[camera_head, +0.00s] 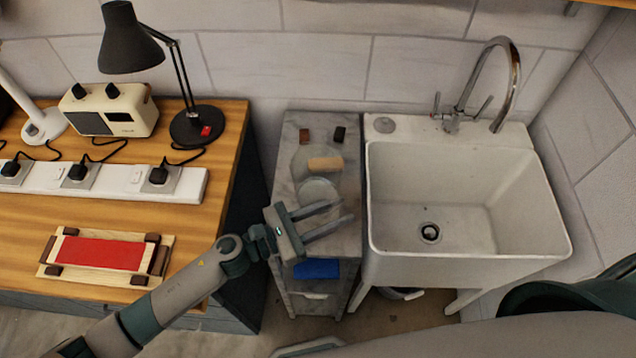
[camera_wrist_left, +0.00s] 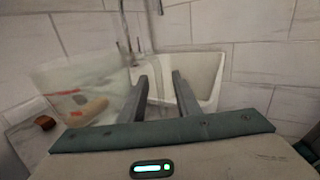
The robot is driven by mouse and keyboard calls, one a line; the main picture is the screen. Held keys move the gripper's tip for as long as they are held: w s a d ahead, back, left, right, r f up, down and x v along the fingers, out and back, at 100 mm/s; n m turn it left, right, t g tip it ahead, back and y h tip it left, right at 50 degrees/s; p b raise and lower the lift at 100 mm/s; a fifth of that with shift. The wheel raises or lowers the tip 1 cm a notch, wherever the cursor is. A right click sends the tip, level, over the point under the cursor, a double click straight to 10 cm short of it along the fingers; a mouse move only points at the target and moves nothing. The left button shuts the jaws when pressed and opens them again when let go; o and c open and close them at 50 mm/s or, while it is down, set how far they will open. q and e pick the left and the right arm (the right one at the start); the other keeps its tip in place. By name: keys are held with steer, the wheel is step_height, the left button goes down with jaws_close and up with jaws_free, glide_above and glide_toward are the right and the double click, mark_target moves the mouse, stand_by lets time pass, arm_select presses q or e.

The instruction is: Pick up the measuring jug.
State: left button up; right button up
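The measuring jug (camera_head: 318,188) is clear and hard to make out in the head view, on the narrow marble-topped stand (camera_head: 285,178). In the left wrist view the see-through jug (camera_wrist_left: 72,85) with red marks shows left of the fingers. My left gripper (camera_head: 346,208) is just on the near side of the jug, its fingers pointing right across the stand. My right gripper is not in view.
A tan cylinder (camera_head: 325,164), a brown block (camera_head: 304,135) and a black block (camera_head: 340,133) lie farther back on the stand. A blue item (camera_head: 316,268) is at its front. A white sink (camera_head: 455,250) stands right, a wooden bench (camera_head: 225,150) left.

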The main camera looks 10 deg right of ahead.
arm_select(q)
steer(key=shift+c, duration=0.2)
jaws_close()
steer(key=shift+r, duration=0.1)
stand_by(0.5)
